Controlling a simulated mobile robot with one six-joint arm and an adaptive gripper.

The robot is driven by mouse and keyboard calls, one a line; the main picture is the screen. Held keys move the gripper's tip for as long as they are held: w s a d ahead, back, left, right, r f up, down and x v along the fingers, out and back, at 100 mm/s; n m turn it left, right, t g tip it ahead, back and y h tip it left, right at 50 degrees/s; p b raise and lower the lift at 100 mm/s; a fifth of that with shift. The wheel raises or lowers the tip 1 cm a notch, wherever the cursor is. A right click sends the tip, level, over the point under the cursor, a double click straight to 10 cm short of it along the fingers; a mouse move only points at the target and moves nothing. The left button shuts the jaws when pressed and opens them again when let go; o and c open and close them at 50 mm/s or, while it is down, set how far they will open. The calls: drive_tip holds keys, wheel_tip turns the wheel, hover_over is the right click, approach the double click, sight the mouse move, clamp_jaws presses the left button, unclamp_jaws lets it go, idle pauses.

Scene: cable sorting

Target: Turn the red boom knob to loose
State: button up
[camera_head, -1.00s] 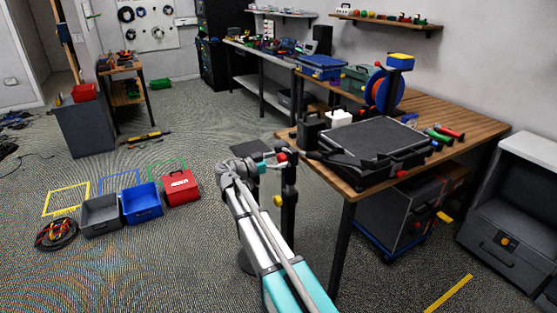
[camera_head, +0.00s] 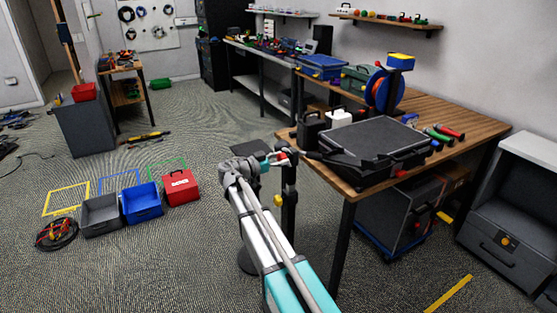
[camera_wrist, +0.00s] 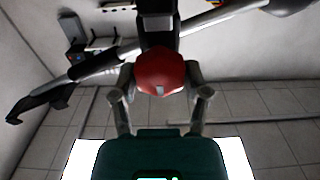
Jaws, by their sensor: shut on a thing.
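The red boom knob (camera_wrist: 160,72) is a faceted red knob on a dark clamp. It fills the upper middle of the wrist view. My gripper (camera_wrist: 160,86) has one finger on each side of the knob and is shut on it. In the head view my gripper (camera_head: 276,157) reaches the red knob (camera_head: 283,155) at the top of a dark upright stand (camera_head: 289,205). A grey boom (camera_wrist: 225,15) runs through the clamp in the wrist view. The knob's marking, if any, cannot be read.
A wooden workbench (camera_head: 465,105) with a black case (camera_head: 375,140) stands close right of the stand. Grey (camera_head: 100,214), blue (camera_head: 142,203) and red (camera_head: 180,187) boxes sit on the floor to the left. Open floor lies between them and my arm.

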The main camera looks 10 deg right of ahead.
drive_tip(key=shift+s, duration=0.1)
drive_tip(key=shift+d, duration=0.1)
drive_tip(key=shift+d+n, duration=0.1)
drive_tip(key=shift+n, duration=0.2)
drive_tip(key=n, duration=0.6)
drive_tip(key=shift+f, duration=0.1)
drive_tip(key=n, duration=0.5)
drive_tip(key=shift+n, duration=0.3)
drive_tip(key=n, duration=0.5)
drive_tip(key=shift+f+n, duration=0.15)
drive_tip(key=shift+n, duration=0.15)
